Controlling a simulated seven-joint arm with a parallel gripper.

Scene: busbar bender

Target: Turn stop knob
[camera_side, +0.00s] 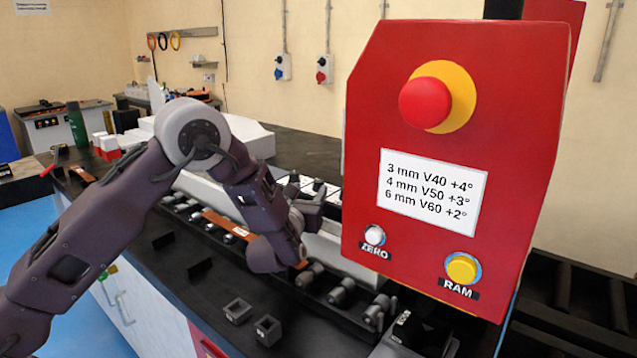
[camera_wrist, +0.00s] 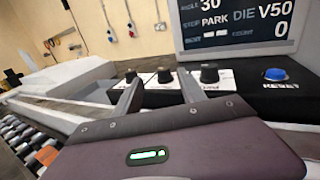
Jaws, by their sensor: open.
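Three black knobs stand in a row on white label plates in the wrist view: a left knob (camera_wrist: 130,76), a middle knob (camera_wrist: 165,75) and a right knob (camera_wrist: 209,73). Their labels are too small to read, so I cannot tell by label which is the stop knob. My gripper (camera_wrist: 158,79) is open and empty, its two fingers pointing at the row with the middle knob showing between them. Contact cannot be told. The display (camera_wrist: 235,22) reads STOP PARK, DIE V50 and 30. In the side view my gripper (camera_side: 308,208) is partly hidden by my wrist.
A blue RESET button (camera_wrist: 276,74) sits right of the knobs. The red panel (camera_side: 365,130) carries a red emergency button (camera_side: 425,102), a white ZERO button (camera_side: 375,235) and a yellow RAM button (camera_side: 462,269). A copper bar (camera_side: 225,224) lies along the machine bed.

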